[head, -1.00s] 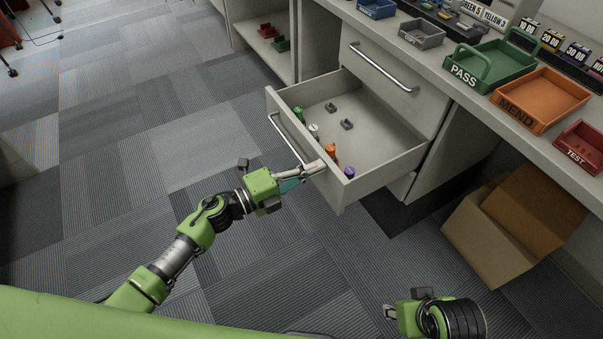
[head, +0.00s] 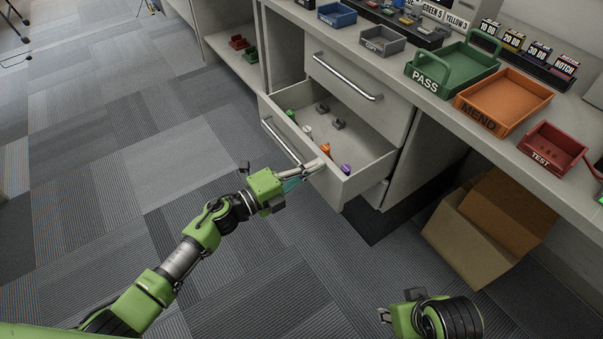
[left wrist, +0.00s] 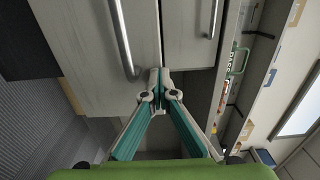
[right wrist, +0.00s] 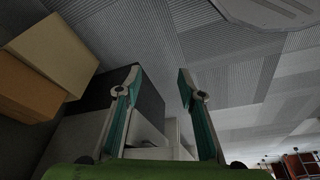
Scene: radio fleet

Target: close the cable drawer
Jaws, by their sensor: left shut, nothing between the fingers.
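The cable drawer (head: 302,168) is a light grey drawer standing partly out of the grey cabinet, with a bar handle (head: 282,142) on its front. Inside lie small green, white, orange and purple items and two dark grey pieces. My left gripper (head: 322,163) is shut and empty, with its fingertips at the drawer front, to the right of the handle. In the left wrist view, the shut fingertips (left wrist: 160,76) are against or very close to the pale front, beside the handle (left wrist: 122,42). My right gripper (right wrist: 160,75) is open and empty, low over the floor.
A shut drawer (head: 352,85) sits above. The worktop carries a green PASS tray (head: 450,92), an orange MEND tray (head: 500,126) and a red TEST tray (head: 552,150). An open cardboard box (head: 463,245) stands on the floor at right. The carpet at left is clear.

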